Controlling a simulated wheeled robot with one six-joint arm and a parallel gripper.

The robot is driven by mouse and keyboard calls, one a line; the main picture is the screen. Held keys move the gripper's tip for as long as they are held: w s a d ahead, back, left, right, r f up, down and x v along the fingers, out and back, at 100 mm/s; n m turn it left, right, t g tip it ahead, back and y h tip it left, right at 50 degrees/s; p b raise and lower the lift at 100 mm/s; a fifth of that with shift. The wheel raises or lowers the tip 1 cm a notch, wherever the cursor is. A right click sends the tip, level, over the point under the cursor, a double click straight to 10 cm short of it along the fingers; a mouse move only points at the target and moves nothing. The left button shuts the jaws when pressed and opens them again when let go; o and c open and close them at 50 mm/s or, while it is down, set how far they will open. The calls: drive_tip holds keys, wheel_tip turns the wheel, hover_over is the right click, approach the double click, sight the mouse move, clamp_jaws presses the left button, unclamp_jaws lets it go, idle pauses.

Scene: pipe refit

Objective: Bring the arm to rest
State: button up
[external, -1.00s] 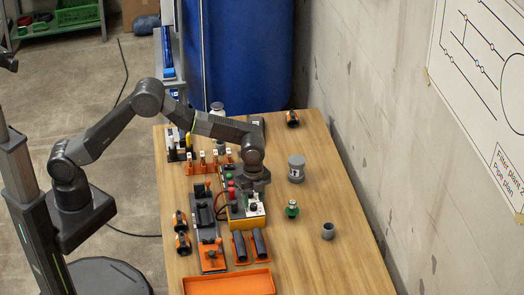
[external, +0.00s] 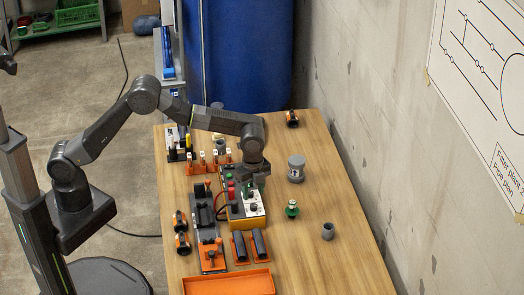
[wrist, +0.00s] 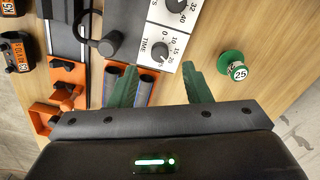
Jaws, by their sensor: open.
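My gripper (external: 252,183) hangs over the control box (external: 246,209) with its dials, in the middle of the wooden table. In the wrist view my gripper's two green fingers (wrist: 162,88) stand apart with nothing held between them. The box's white dial panel (wrist: 166,35), marked TIME, lies beyond the fingers. My arm reaches from the column at the left, over the table's left edge, and bends down at the wrist.
A green fitting marked 25 (wrist: 238,70) stands right of the fingers. A grey jar (external: 296,169) and a grey pipe piece (external: 328,231) stand on the table's right. An orange tray (external: 228,283) lies in front. The right table side is mostly clear.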

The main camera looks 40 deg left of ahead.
sight(253, 205)
wheel_tip(253, 205, down, 6)
drive_tip(key=shift+r, duration=0.2)
drive_tip(key=shift+f+n, duration=0.1)
drive_tip(key=shift+n, duration=0.2)
drive_tip(key=n+p, duration=0.1)
drive_tip(key=n, duration=0.9)
drive_tip(key=shift+n+p, duration=0.3)
drive_tip(key=n+p, duration=0.1)
drive_tip(key=n, duration=0.5)
drive_tip(key=shift+p, duration=0.35)
drive_tip(key=shift+n+p, duration=1)
drive_tip(key=shift+n, duration=1.3)
